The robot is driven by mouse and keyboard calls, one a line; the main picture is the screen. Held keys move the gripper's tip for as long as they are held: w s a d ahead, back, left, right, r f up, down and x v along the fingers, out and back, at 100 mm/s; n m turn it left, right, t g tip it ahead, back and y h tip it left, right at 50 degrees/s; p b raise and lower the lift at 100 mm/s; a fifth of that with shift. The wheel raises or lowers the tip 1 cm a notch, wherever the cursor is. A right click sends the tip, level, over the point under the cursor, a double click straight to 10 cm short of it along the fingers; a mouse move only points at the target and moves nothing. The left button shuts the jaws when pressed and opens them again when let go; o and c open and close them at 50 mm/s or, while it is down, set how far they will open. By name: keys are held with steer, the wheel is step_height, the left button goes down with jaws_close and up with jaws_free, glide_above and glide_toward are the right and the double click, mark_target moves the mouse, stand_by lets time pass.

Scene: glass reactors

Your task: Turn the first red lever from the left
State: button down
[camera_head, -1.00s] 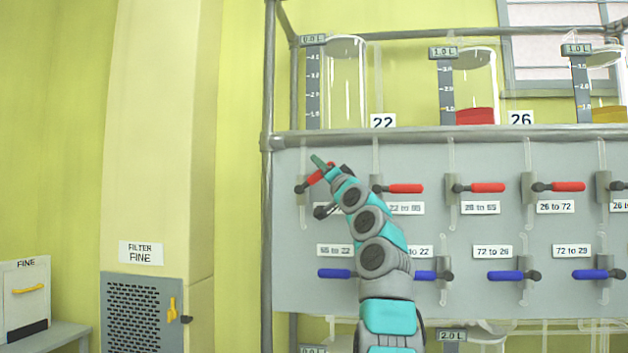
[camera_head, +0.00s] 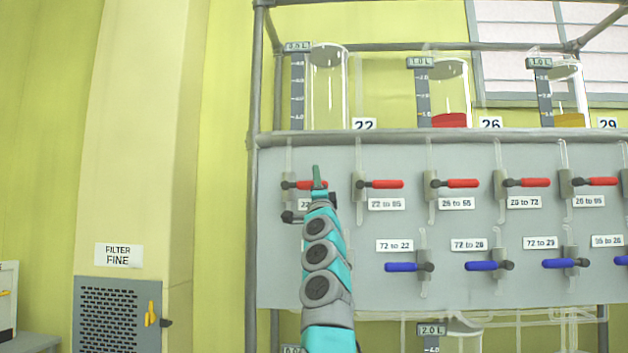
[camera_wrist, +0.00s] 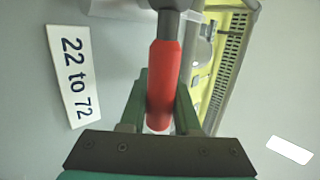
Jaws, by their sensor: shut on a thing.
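The first red lever from the left (camera_head: 303,184) is on the grey panel and lies about level, pointing right from its dark valve body. In the wrist view the red handle (camera_wrist: 164,75) runs between the green fingers of my gripper (camera_wrist: 160,105), which is shut on it. The label "22 to 72" (camera_wrist: 73,75) is beside it in the wrist view. In the head view my gripper (camera_head: 317,178) covers the handle's right part, and my arm partly hides the label below.
More red levers (camera_head: 380,184) line up to the right, all about level. Blue levers (camera_head: 402,267) form a row below. Glass vessels (camera_head: 328,95) stand on the shelf above. A filter cabinet (camera_head: 117,310) is at the left.

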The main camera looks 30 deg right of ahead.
steer(key=shift+f+h, duration=0.1)
steer(key=shift+h, duration=0.2)
steer(key=c, duration=0.9)
jaws_free()
steer(key=shift+b+v, duration=0.75)
steer(key=shift+v, duration=0.65)
steer(key=shift+s+a+f, duration=0.2)
steer(key=shift+s+f, duration=0.05)
steer(key=shift+s, duration=0.05)
steer(key=shift+v, duration=2)
steer(key=shift+d+f, duration=0.1)
